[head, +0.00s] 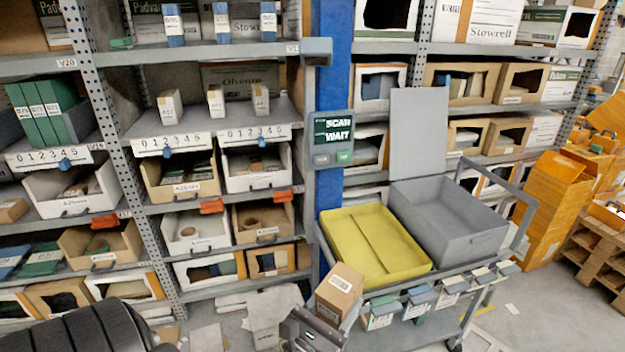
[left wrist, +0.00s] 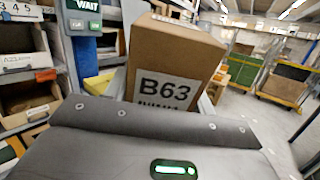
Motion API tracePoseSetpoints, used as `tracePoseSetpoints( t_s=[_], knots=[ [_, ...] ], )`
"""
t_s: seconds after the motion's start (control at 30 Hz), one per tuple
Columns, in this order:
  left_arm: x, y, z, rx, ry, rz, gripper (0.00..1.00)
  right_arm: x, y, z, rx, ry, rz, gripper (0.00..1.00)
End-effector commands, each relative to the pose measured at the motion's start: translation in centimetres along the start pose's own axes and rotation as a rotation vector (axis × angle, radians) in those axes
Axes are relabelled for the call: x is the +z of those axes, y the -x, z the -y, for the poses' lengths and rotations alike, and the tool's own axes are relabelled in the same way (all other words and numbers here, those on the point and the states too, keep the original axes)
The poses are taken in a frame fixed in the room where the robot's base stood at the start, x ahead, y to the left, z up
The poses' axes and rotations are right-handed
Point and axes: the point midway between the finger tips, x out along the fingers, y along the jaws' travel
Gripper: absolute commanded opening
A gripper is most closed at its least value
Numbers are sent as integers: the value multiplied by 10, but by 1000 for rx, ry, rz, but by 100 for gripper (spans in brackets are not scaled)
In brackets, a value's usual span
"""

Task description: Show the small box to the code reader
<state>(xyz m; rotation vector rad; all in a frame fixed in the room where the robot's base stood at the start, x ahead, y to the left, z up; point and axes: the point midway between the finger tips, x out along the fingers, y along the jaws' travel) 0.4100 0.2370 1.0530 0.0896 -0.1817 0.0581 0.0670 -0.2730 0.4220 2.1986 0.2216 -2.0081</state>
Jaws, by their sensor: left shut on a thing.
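The small box (head: 340,291) is brown cardboard with a white label on its upper face. My left gripper (head: 322,313) is shut on it, low in the head view, in front of the cart. In the left wrist view the box (left wrist: 178,55) is tilted and its label reads B63, with the code lines below partly hidden by my gripper (left wrist: 155,112). The code reader's panel (head: 333,137) is on the blue post, above and apart from the box, and reads SCAN WAIT. It also shows in the left wrist view (left wrist: 83,17). My right gripper is not in view.
A cart carries a yellow tray (head: 356,222) and an open grey bin (head: 460,235) with a raised lid, just behind the held box. Racks with boxes and bins (head: 183,178) stand on the left. Orange crates (head: 552,200) stand at right. Papers lie on the floor.

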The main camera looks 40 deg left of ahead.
Motion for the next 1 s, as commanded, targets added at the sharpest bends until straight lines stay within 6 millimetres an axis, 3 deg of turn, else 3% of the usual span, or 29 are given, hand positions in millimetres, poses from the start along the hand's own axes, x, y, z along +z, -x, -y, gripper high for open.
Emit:
tracePoseSetpoints(
  t_s=[0.17, 0.3, 0.5, 0.6, 0.8, 1.0],
  knots=[
    [18, -67, -40, 210, -1, -30, 27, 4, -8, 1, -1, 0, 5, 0],
    [38, -126, -90, 435, -12, -83, 27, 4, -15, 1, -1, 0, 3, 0],
    [55, -182, -158, 707, -29, -148, 27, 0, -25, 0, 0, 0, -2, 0],
    [55, -204, -184, 801, -25, -173, 27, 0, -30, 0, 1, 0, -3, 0],
    [46, -234, -200, 867, -6, -204, 27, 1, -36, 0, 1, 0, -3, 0],
    [44, -242, -199, 866, -1, -207, 27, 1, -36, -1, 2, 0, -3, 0]
  ],
)
